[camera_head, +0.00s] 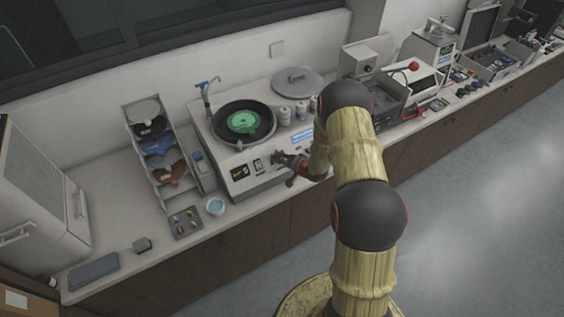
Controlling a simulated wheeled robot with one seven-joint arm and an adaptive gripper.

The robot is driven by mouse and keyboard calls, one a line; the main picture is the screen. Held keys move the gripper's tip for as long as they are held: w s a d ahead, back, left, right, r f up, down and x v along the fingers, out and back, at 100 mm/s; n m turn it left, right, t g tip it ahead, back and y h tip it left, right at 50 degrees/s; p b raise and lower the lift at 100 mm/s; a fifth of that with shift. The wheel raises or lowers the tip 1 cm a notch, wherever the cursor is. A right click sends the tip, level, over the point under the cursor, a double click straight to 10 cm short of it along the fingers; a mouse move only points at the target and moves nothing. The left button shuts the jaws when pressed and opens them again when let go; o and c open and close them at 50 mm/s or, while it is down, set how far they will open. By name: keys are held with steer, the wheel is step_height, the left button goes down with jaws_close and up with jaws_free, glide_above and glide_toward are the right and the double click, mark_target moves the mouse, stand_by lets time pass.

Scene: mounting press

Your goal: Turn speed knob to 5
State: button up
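A pale bench machine (222,160) with a round black bowl and a green disc (243,122) stands on the counter in the middle left. Its front panel carries small dark control plates (239,172) and a blue display (302,136). My gripper (283,160), dark with red parts, is at the front panel, just right of the dark plates. I cannot make out the speed knob; it may be hidden behind my gripper. The gripper is too small to show whether its fingers are apart or touching something.
A tap (206,96) rises behind the bowl, and a round grey lid (298,82) lies at the back. Several small cylinders stand right of the bowl. Floor in front is clear.

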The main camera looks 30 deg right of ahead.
steer(key=v, duration=1.1)
steer(key=shift+s+r, duration=0.15)
steer(key=shift+r, duration=0.05)
steer(key=shift+d, duration=0.1)
